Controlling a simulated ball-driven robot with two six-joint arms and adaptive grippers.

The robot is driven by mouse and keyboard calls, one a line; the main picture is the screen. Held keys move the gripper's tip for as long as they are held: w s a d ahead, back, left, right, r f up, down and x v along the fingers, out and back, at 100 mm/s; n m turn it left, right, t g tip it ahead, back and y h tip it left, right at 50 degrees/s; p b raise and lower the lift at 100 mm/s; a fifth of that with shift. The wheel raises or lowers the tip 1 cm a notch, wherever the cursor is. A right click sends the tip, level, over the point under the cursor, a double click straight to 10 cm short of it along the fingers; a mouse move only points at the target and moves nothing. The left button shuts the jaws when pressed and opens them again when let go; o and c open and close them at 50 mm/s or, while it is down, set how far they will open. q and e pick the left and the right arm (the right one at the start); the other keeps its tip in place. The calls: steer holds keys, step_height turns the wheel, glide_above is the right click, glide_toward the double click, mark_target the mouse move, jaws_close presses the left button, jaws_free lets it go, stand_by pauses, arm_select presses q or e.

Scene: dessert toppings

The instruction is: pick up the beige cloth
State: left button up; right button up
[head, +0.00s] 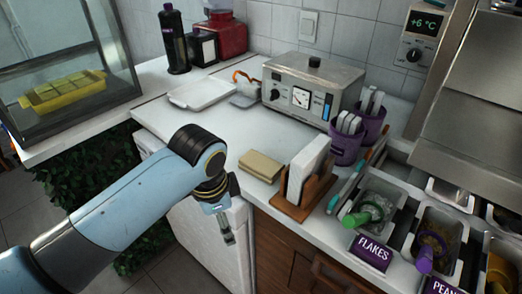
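The beige cloth (261,165) lies folded flat on the white counter, left of a wooden holder. My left gripper (229,237) hangs pointing down in front of the counter's front edge, nearer to me than the cloth and apart from it. Its fingers are small and seen at an angle, so I cannot tell whether they are open or shut. I see nothing held in it. My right gripper is not in view.
A wooden holder (292,211) with white napkins (308,168) stands close right of the cloth. Behind are a metal device (312,84) and purple cups (346,146). Topping tubs, including flakes (376,208), are at right. The counter (215,130) left of the cloth is clear.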

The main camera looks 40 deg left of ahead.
arm_select(q)
steer(key=w+r+m, duration=0.2)
steer(key=w, duration=0.1)
steer(key=w+r+m+p, duration=0.1)
steer(key=w+r, duration=0.2)
steer(key=w+r+m, duration=0.2)
steer(key=w, duration=0.1)
steer(key=shift+a+r+m+g, duration=0.2)
steer(key=shift+m+g, duration=0.1)
steer(key=shift+g, duration=0.1)
steer(key=w+r+m+g+p, duration=0.1)
steer(key=w+r+m+p, duration=0.1)
steer(key=w+r+m, duration=0.4)
glide_above(262, 161)
step_height(262, 161, down, 4)
steer(key=shift+s+d+r+h, duration=0.1)
steer(key=shift+d+r+h, duration=0.1)
steer(key=shift+h, duration=0.2)
steer(key=f, duration=0.6)
steer(key=shift+a, duration=0.2)
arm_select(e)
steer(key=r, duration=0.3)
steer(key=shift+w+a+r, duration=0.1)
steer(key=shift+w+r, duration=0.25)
arm_select(q)
steer(key=shift+c, duration=0.2)
steer(key=c, duration=1.2)
steer(key=shift+r, duration=0.1)
